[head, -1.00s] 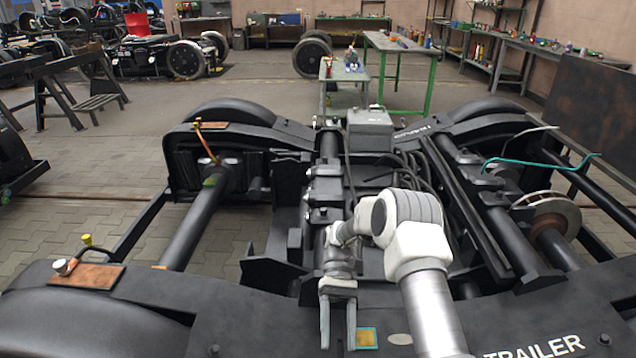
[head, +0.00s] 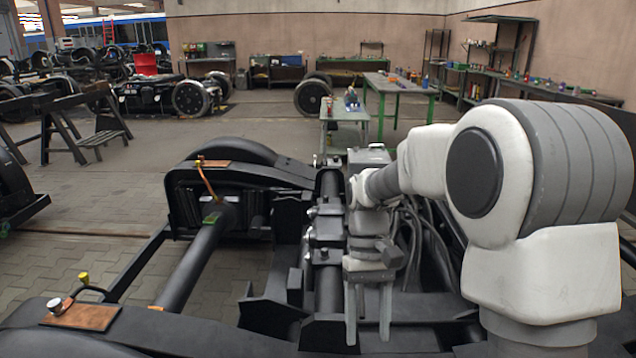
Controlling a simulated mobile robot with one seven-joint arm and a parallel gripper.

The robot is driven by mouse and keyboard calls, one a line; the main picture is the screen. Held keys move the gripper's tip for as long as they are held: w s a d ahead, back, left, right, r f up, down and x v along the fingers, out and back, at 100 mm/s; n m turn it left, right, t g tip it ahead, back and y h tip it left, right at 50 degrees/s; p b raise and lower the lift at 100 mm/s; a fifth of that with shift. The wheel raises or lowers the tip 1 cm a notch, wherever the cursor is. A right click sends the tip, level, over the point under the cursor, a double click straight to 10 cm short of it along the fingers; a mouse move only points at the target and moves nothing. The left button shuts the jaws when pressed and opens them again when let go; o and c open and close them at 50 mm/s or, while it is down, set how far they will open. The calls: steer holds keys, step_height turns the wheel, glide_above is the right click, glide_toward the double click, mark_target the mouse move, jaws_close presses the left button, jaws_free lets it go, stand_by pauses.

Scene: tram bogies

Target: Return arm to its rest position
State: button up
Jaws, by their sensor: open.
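My gripper (head: 368,312) hangs with its two fingers pointing down over the middle of the black bogie frame (head: 305,232). The fingers are apart and nothing shows between them. My white and grey arm fills the right side of the view and hides much of the bogie's right half. Whether the fingertips touch the frame below cannot be told from this view.
A copper plate (head: 80,315) lies on the bogie's near left corner. A grey box (head: 368,157) sits at the bogie's far end. Behind it stand a small cart (head: 345,113) and a green-legged table (head: 400,85). Open paved floor lies to the left.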

steer(key=s+d+r+m+t, duration=0.2)
steer(key=s+d+r+t, duration=0.3)
steer(key=s+r+t, duration=0.7)
step_height(320, 180, up, 18)
steer(key=s+g+p, duration=0.1)
steer(key=p, duration=1.8)
steer(key=shift+s+d+r+p, duration=0.15)
steer(key=shift+d+p, duration=0.1)
steer(key=shift+p, duration=0.1)
